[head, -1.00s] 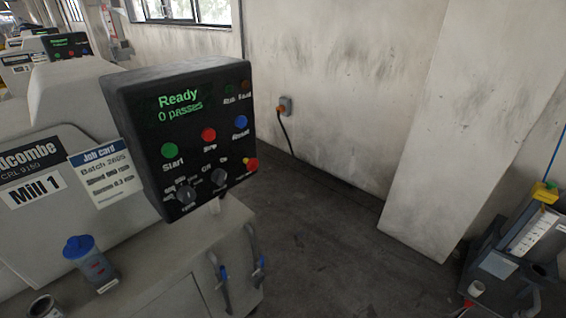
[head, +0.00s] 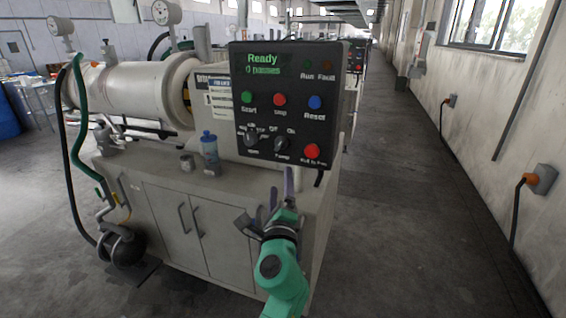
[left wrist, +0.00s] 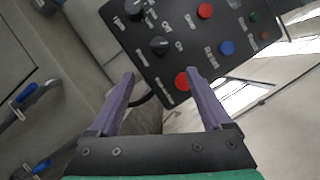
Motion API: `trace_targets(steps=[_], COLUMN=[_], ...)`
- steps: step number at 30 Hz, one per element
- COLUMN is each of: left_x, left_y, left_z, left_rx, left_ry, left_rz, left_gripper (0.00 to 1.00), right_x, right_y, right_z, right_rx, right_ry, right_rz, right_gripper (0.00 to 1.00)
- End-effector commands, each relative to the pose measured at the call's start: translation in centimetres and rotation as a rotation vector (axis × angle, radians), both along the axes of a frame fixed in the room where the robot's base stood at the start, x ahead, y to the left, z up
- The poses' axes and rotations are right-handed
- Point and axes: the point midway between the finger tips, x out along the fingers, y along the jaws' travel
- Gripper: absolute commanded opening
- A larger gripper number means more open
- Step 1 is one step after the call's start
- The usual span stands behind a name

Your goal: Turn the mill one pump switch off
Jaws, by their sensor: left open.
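The mill one control panel (head: 291,100) is a black box with a lit "Ready" display. Its pump switch (head: 282,144) is a dark knob at the bottom, between another dark knob (head: 251,136) and a red push button (head: 312,151). In the left wrist view, the pump switch (left wrist: 159,46) lies beyond the fingertips; I cannot tell clearly where its pointer stands. My left gripper (head: 280,188) has purple fingers, open and empty, below the panel and apart from it. It also shows in the left wrist view (left wrist: 161,73). My right gripper is not in view.
The panel stands over a grey cabinet (head: 225,190) with handles. The floor (head: 410,220) on the right is clear up to the wall, which carries an orange plug and socket (head: 540,180).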

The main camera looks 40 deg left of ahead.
Motion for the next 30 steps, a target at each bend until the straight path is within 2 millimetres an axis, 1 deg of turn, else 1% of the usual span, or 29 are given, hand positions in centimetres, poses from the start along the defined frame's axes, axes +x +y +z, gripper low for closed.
trace_targets(steps=[1,2,5,8,12,15,18,22,29,30], left_x=[-0.1,0.0,1.4,3.3,6.3,8.2,9.7,10.7,10.8,10.8], left_y=[0.3,0.5,1.5,3.0,5.4,7.0,8.1,8.9,9.0,9.0], left_z=[0.7,1.0,1.6,2.2,2.9,3.2,3.4,3.5,3.5,3.5], left_rx=[0.018,0.021,0.020,0.020,0.018,0.018,0.017,0.013,0.013,0.013], left_ry=[-0.005,-0.005,-0.007,-0.006,-0.006,-0.007,-0.005,-0.005,-0.005,-0.005], left_rz=[0.013,0.016,0.015,0.012,0.013,0.012,0.011,0.010,0.010,0.009], left_gripper=[0.82,0.82,0.82,0.82,0.82,0.82,0.82,0.82,0.82,0.75], right_x=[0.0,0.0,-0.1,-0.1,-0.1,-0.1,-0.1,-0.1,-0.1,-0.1], right_y=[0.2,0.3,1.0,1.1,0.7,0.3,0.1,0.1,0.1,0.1], right_z=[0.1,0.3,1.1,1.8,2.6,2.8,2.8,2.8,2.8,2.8], right_rx=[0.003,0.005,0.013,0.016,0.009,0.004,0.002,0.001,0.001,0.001], right_ry=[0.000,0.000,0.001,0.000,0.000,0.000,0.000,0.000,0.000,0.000], right_rz=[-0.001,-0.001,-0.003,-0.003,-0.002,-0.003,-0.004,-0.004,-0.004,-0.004], right_gripper=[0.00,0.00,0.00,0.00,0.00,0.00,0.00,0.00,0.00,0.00])
